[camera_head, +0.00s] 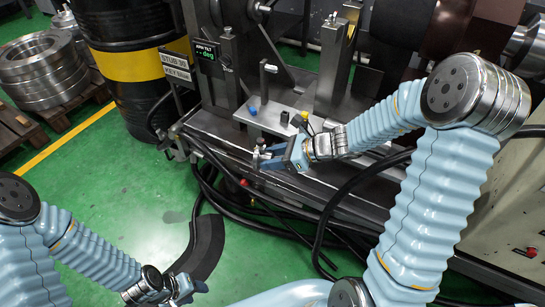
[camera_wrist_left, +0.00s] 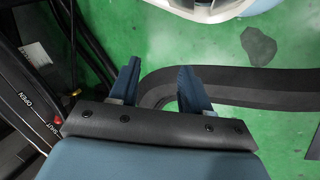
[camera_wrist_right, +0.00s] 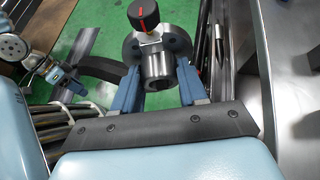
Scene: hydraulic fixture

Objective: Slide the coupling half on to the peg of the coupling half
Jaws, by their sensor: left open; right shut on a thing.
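My right gripper (camera_head: 268,158) is in front of the fixture in the head view. In the right wrist view its fingers (camera_wrist_right: 158,78) are shut on a grey metal coupling half (camera_wrist_right: 157,70), a round flange with a short hollow hub. In the head view this part is small and largely covered by the gripper. I cannot make out a second coupling half with a peg for certain in any view. My left gripper (camera_head: 186,291) is low over the green floor. In the left wrist view its fingers (camera_wrist_left: 160,82) are apart and empty.
The fixture's metal plate (camera_head: 262,118) carries a post and small blue and black knobs. A black knob with a red mark (camera_wrist_right: 143,14) shows beyond the held part. Black hoses (camera_head: 262,203) hang below the bench. A curved black strip (camera_head: 207,245) lies near my left gripper.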

